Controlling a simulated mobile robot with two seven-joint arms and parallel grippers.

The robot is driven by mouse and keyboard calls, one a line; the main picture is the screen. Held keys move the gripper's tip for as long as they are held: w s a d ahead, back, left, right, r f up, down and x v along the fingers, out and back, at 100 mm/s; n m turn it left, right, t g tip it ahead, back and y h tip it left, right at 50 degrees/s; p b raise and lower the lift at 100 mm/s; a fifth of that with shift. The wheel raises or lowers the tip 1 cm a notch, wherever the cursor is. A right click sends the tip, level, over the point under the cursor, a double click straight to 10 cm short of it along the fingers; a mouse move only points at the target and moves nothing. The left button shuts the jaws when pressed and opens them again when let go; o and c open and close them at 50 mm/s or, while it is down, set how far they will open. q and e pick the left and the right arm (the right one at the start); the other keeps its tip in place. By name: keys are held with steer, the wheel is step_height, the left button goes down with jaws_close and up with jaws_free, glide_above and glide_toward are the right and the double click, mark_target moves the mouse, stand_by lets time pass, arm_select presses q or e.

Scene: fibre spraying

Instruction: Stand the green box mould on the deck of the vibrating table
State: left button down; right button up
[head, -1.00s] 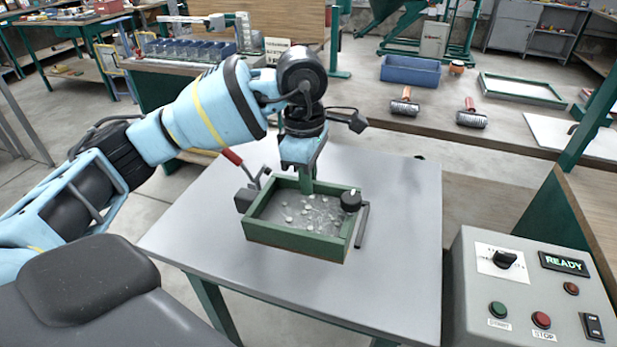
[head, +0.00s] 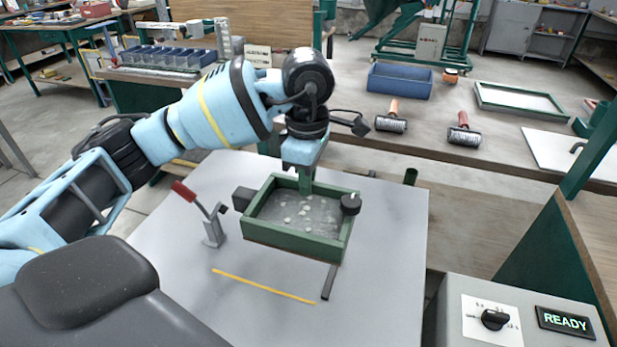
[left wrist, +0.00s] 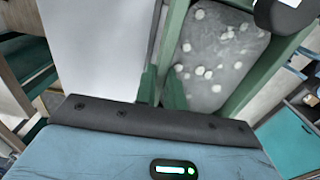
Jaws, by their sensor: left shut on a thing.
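The green box mould (head: 297,246) is an open tray with a grey floor and several pale discs or spots inside. It is upright and looks held above the grey deck of the vibrating table (head: 390,255); the gap under it is hard to judge. My left gripper (head: 306,183) is shut on its far wall. In the left wrist view the mould (left wrist: 222,55) fills the upper right, with the green fingers (left wrist: 161,88) at its wall and the bare deck (left wrist: 95,45) to the left. My right gripper is out of view.
A red-handled clamp (head: 213,230) stands on the deck left of the mould. A yellow line (head: 262,287) and a dark bar (head: 328,282) lie in front. A control box reading READY (head: 566,322) is at the lower right. A bench with rollers (head: 391,122) is behind.

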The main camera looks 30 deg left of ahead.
mark_target(308, 201)
arm_select(q)
steer(key=shift+f, duration=0.2)
steer(key=shift+f+b, duration=0.35)
steer(key=shift+f, duration=0.65)
steer(key=shift+f+b, duration=0.75)
steer(key=shift+f, duration=0.2)
steer(key=shift+f+b, duration=1.05)
steer(key=shift+f, duration=0.85)
steer(key=shift+f+b, duration=0.65)
steer(key=shift+f, duration=0.55)
steer(key=shift+s+a+b, duration=0.15)
steer(key=shift+s+a, duration=0.05)
steer(key=shift+a, duration=0.7)
steer(key=shift+s+a+b, duration=0.15)
steer(key=shift+s+a, duration=0.05)
steer(key=shift+a, duration=0.7)
steer(key=shift+f+b, duration=0.35)
steer(key=shift+f, duration=0.55)
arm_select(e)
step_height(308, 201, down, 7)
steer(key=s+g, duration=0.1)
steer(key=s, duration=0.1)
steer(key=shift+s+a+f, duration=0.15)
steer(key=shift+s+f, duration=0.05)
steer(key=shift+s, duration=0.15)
